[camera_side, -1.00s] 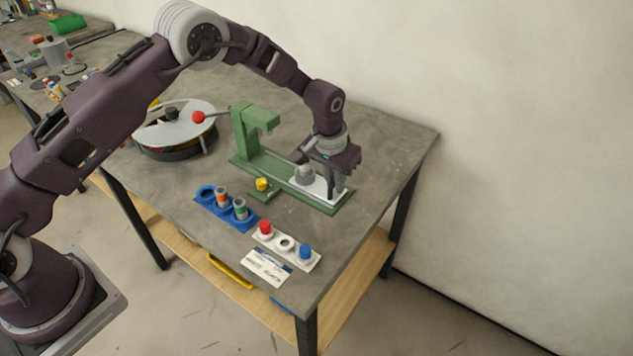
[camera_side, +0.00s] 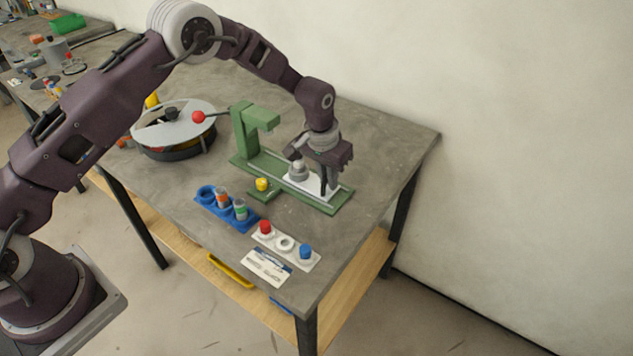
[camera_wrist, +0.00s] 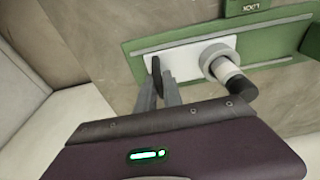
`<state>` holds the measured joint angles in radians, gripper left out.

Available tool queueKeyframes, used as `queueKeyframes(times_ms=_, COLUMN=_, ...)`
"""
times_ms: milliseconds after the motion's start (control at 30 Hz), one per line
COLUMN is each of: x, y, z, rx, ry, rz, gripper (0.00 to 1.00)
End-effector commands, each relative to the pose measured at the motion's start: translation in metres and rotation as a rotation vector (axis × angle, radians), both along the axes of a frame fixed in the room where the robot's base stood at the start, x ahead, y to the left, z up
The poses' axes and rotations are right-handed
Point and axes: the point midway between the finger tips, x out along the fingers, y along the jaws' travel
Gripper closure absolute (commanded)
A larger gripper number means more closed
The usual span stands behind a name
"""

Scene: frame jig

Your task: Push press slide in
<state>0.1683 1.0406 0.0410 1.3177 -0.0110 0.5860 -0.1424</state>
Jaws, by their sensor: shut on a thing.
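My gripper (camera_side: 327,187) is low over the plate's outer end. In the wrist view its fingers (camera_wrist: 160,85) are shut on the slide's dark handle (camera_wrist: 156,64).
A yellow knob (camera_side: 262,184) sits on a green tab in front of the rail. A blue rack (camera_side: 212,205) with striped cylinders and a white button panel (camera_side: 270,244) stand nearer the front edge. A round turntable (camera_side: 175,125) is at left.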

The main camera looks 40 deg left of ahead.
Motion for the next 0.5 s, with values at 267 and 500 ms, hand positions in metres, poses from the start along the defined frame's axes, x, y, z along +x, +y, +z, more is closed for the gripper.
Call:
queueKeyframes(times_ms=267, x=0.000, y=0.023, z=0.000, rx=0.000, ry=0.000, rz=0.003, gripper=1.00)
queueKeyframes(times_ms=500, x=0.000, y=0.041, z=0.001, rx=0.000, ry=0.000, rz=0.002, gripper=1.00)
